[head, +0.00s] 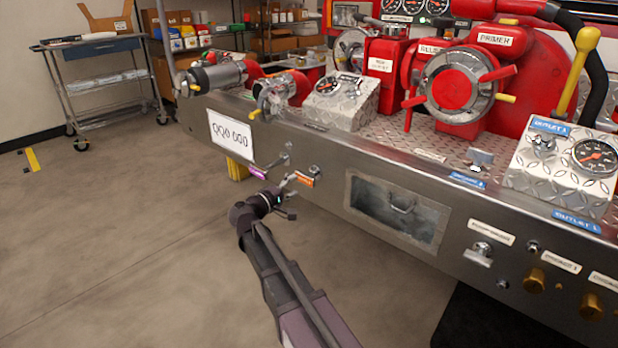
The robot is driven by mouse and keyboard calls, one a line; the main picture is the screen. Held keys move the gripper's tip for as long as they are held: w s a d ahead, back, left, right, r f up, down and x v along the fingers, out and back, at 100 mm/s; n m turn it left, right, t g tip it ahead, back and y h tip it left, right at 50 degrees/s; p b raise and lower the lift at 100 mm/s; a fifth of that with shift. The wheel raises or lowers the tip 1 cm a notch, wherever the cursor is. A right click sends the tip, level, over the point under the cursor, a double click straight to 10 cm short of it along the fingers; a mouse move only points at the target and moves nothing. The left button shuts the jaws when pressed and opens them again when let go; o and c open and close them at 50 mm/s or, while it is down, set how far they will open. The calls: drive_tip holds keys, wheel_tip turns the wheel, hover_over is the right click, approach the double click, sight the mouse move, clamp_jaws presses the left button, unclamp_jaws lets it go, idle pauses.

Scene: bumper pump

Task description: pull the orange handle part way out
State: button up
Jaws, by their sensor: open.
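The orange handle (305,179) is a small bar low on the front face of the long steel bumper, just below a small metal knob (316,170). My gripper (287,190) is at the end of my arm, close to the left of the orange handle. It is open, with its fingers pointing toward the bumper. The fingers are small and partly overlap the bumper in this view, so I cannot tell whether they touch the handle. Nothing shows between them.
A purple bar (258,173) sits left of the orange handle, below another metal fitting (282,159). A recessed box (398,208) is to the right. Red pump parts and gauges (597,155) stand on top of the bumper.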

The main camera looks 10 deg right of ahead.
sight(304, 180)
drive_tip(key=shift+x, duration=3.85)
drive_tip(key=shift+c, duration=0.2)
